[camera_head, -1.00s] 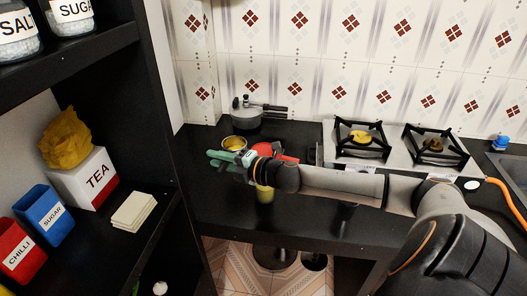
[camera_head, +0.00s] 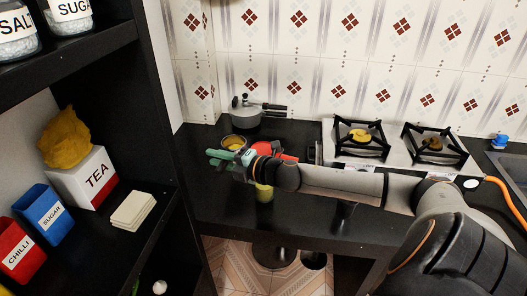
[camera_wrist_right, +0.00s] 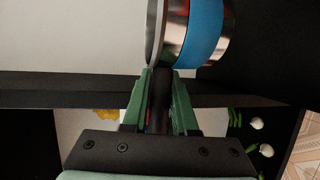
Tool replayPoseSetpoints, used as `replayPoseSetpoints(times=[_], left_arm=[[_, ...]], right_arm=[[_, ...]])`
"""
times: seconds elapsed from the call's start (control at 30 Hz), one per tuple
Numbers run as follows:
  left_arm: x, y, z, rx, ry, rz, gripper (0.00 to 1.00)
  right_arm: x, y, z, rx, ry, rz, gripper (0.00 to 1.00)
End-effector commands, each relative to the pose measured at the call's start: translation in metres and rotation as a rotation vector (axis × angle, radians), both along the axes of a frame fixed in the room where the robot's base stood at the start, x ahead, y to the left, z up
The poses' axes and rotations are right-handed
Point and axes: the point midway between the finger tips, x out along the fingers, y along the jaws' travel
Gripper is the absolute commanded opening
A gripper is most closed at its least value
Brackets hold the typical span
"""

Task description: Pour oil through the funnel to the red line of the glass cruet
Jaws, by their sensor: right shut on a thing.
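My right gripper (camera_head: 215,158) reaches left over the dark counter, with its green fingers shut. In the right wrist view, the fingers (camera_wrist_right: 160,95) are closed on a dark handle joined to a metal vessel with a blue band (camera_wrist_right: 205,32). In the head view, a round vessel with yellow contents (camera_head: 234,142) shows just behind the fingers; I cannot tell for sure that it is the held one. A yellow object (camera_head: 264,194), perhaps the oil cruet, stands below my wrist, mostly hidden. A red piece (camera_head: 288,152) shows behind the wrist; whether it is the funnel is unclear. No red line is visible.
A grey lidded pot (camera_head: 250,117) stands at the back near the wall. A two-burner stove (camera_head: 394,160) is on the right. A dark shelf with a tea box (camera_head: 93,182), canisters and jars rises on the left. Counter left of the gripper is clear.

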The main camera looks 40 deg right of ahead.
Motion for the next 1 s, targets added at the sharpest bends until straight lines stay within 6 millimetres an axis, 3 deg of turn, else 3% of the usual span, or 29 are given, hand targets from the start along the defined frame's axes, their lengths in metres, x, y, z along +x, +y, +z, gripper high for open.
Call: replayPoseSetpoints(times=[0.5,0.87,1.0], left_arm=[[0.0,0.0,0.0,0.0,0.0,0.0,0.69],[0.0,0.0,0.0,0.0,0.0,0.0,0.69],[0.0,0.0,0.0,0.0,0.0,0.0,0.69]], right_arm=[[0.0,0.0,0.04,-0.002,-0.003,0.001,0.0],[-0.001,0.003,0.039,-0.001,0.0,0.002,0.0],[-0.011,0.031,0.024,-0.004,0.005,0.017,0.0]])
